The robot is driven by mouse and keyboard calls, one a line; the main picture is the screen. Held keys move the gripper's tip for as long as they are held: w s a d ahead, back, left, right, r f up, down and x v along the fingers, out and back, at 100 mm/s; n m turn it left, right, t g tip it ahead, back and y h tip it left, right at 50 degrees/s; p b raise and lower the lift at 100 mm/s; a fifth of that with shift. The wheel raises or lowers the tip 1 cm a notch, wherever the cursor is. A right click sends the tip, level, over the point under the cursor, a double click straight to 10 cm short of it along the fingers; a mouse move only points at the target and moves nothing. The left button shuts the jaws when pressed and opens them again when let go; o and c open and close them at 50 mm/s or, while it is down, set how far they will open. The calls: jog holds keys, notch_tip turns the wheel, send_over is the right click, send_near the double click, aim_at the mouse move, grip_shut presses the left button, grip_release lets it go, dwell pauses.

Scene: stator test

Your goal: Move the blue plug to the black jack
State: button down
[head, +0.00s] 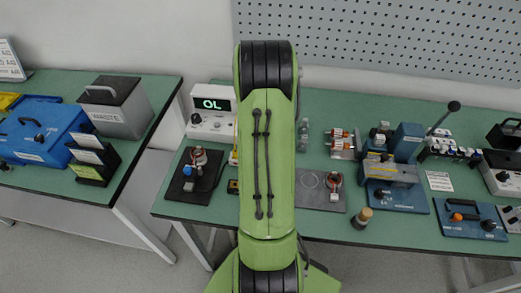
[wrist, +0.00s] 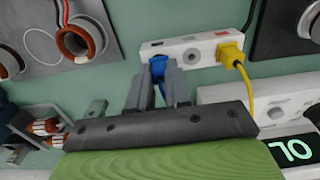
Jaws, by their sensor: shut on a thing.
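My gripper (wrist: 160,75) is shut on the blue plug (wrist: 158,64) in the wrist view. The plug sits between the fingertips, at the left part of the front of a white jack block (wrist: 192,44). I cannot tell whether it is seated in the block or only close to it. A dark mark shows on the block's top above the blue plug, and a red mark near its right end. The black jack itself is not clearly visible. A yellow plug (wrist: 231,52) with a yellow cable is at the block's right. In the head view my green arm hides the gripper and plug.
A meter showing "OL" (head: 212,104) stands left of my arm, and also at lower right in the wrist view (wrist: 295,150). Dark plates with copper-wound stators (wrist: 78,40) lie near the block. Blue fixtures (head: 390,172) stand on the right of the green table.

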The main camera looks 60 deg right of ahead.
jog(key=shift+f, duration=0.15)
jog(key=shift+f, duration=0.2)
jog(key=c, duration=1)
grip_release()
jog(key=shift+r, duration=0.1)
notch_tip(320, 180, up, 16)
jog(key=p, duration=0.3)
jog(key=shift+f, duration=0.2)
